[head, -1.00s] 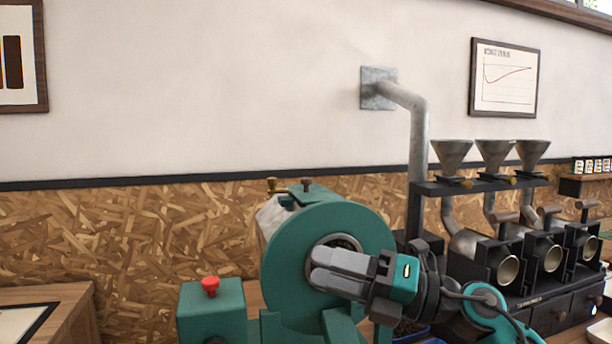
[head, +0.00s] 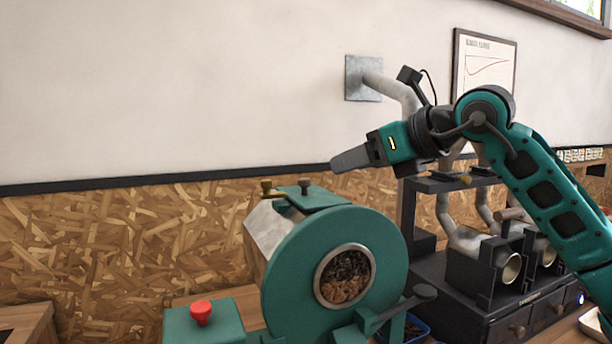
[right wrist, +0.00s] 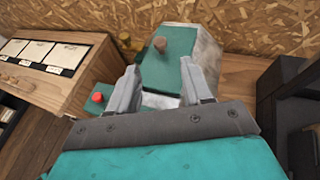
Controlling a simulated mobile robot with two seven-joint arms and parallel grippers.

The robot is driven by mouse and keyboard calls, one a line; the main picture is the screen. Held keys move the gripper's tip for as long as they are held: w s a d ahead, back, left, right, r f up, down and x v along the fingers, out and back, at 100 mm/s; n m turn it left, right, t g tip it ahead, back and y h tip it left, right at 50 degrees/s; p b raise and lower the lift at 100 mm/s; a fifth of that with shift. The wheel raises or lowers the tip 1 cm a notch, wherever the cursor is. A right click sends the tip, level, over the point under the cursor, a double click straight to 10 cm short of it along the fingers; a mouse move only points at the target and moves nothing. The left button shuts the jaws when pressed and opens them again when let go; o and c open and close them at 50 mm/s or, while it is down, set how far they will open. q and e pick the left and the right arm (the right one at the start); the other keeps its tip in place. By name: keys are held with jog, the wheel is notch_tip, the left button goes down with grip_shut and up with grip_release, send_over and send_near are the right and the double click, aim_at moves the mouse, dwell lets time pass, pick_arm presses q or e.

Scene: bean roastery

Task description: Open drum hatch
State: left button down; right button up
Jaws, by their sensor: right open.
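The roaster drum has a green round front (head: 285,275) and a pale metal body (head: 265,232). A green hatch plate (head: 322,199) with a brown knob (head: 305,186) lies flat on its top. In the right wrist view the hatch plate (right wrist: 168,68) and knob (right wrist: 160,44) show beyond my fingers. My right gripper (head: 335,164) is open and empty, above and apart from the hatch; it also shows in the right wrist view (right wrist: 160,72). A round front window (head: 345,276) shows dark and brown beans. My left gripper is not in view.
A brass knob (head: 267,188) stands left of the hatch. A red button (head: 201,312) sits on a green box at front left. A black lever (head: 408,303) sticks out beside the drum front. A black machine (head: 455,290) with metal spouts stands at right.

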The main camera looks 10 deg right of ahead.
aim_at(311, 196)
jog(key=p+x, duration=0.1)
jog(key=x, duration=0.8)
jog(key=shift+w+a, duration=0.2)
jog(key=shift+a, duration=0.05)
jog(key=shift+w+a+f+p, duration=0.3)
jog(key=shift+w, duration=0.2)
jog(key=shift+c, duration=0.4)
jog(key=c, duration=0.3)
grip_shut()
